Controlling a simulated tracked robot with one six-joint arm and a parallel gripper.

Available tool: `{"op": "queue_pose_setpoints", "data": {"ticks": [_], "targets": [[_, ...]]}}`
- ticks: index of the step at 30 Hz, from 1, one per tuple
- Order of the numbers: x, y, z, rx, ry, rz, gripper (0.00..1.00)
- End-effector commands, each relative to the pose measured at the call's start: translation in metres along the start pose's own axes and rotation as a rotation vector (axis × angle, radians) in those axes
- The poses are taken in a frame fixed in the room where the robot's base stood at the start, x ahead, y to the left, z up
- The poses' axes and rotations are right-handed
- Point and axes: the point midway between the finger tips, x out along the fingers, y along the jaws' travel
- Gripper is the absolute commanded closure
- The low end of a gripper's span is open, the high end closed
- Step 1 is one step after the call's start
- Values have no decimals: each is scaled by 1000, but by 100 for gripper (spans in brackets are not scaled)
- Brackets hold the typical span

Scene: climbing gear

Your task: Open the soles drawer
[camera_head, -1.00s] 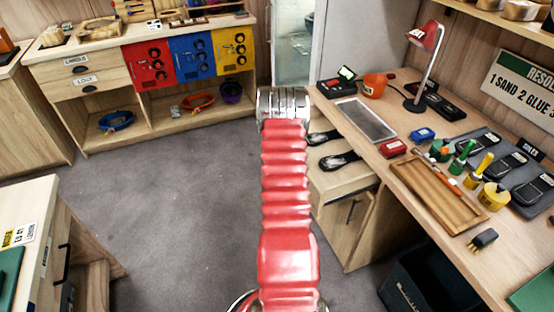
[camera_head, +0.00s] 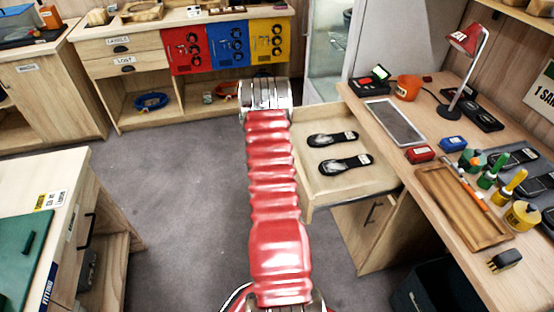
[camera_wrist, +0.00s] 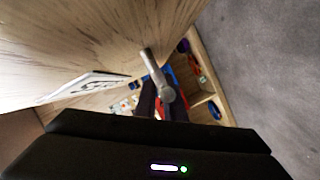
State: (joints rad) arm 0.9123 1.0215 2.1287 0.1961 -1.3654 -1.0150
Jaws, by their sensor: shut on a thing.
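The soles drawer (camera_head: 330,188) stands pulled out from under the right-hand bench in the head view. Two black soles (camera_head: 345,163) with small white tags lie inside it. In the wrist view the wooden drawer front (camera_wrist: 95,35) fills the upper left, with a white label plate (camera_wrist: 88,84) on it. My gripper (camera_wrist: 168,100) is shut on the grey metal drawer handle (camera_wrist: 151,65). In the head view my red arm reaches up along the drawer's left side, and the fingers and handle are hidden.
A cupboard with a handle (camera_head: 371,213) is below. A dark bin (camera_head: 435,290) stands at lower right. Grey floor (camera_head: 190,190) is clear on the left.

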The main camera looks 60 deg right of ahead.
Motion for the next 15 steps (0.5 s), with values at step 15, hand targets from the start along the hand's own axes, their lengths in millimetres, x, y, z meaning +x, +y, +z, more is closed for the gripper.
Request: {"op": "queue_pose_setpoints", "data": {"ticks": [15], "targets": [[0, 0, 3, 1, -5, -2, 72]]}}
